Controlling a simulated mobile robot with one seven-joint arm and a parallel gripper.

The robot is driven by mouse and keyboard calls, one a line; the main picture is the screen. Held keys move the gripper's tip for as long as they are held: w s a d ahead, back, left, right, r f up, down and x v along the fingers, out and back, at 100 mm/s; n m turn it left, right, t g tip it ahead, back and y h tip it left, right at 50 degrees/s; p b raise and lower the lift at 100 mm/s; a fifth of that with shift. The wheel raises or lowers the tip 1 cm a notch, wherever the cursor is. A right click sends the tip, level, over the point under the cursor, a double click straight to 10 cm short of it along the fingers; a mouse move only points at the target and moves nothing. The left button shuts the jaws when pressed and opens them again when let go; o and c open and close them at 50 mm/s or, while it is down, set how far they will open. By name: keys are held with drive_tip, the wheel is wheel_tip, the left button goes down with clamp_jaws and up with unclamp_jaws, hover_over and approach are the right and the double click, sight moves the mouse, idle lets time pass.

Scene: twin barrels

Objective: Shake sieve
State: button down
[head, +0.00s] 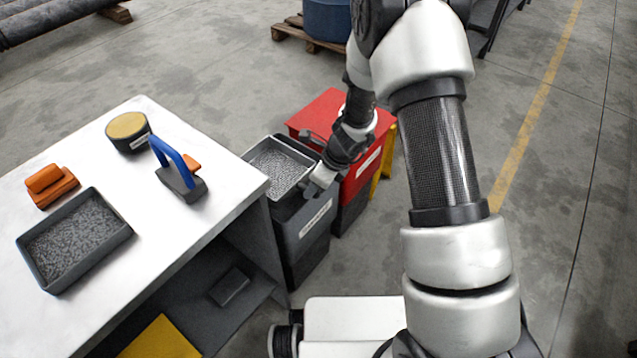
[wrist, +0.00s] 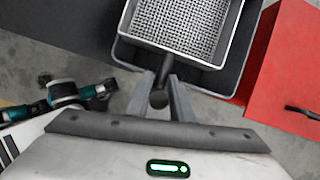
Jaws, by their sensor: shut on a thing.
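The sieve (head: 268,158) is a rectangular tray with a pale metal rim and a mesh floor. It is over the open top of a dark grey bin (head: 304,227) beside the table. In the wrist view the sieve (wrist: 183,22) shows at the top, with its dark handle running down to my gripper (wrist: 165,93). My gripper is shut on the handle, whose round end shows between the fingers. In the head view my gripper (head: 318,183) is at the sieve's right side. I cannot tell whether the sieve rests on the bin's rim or is held just above it.
A red bin (head: 322,110) stands close behind the grey one. The white table (head: 142,240) at left bears a grey tray of granules (head: 74,240), an orange block (head: 50,186), a round tin (head: 128,131) and a blue-handled tool (head: 178,170). Open floor lies to the right.

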drive_tip(key=shift+s+a+f, duration=0.15)
drive_tip(key=shift+s+a, duration=0.2)
drive_tip(key=shift+s, duration=0.1)
drive_tip(key=c, duration=1.6)
unclamp_jaws()
drive_tip(key=shift+c, duration=0.2)
drive_tip(key=shift+w, duration=0.1)
drive_tip(key=shift+d+r, duration=0.15)
drive_tip(key=shift+r, duration=0.15)
drive_tip(key=p+v, duration=0.6)
drive_tip(key=v, duration=1.1)
drive_tip(key=shift+d, duration=0.2)
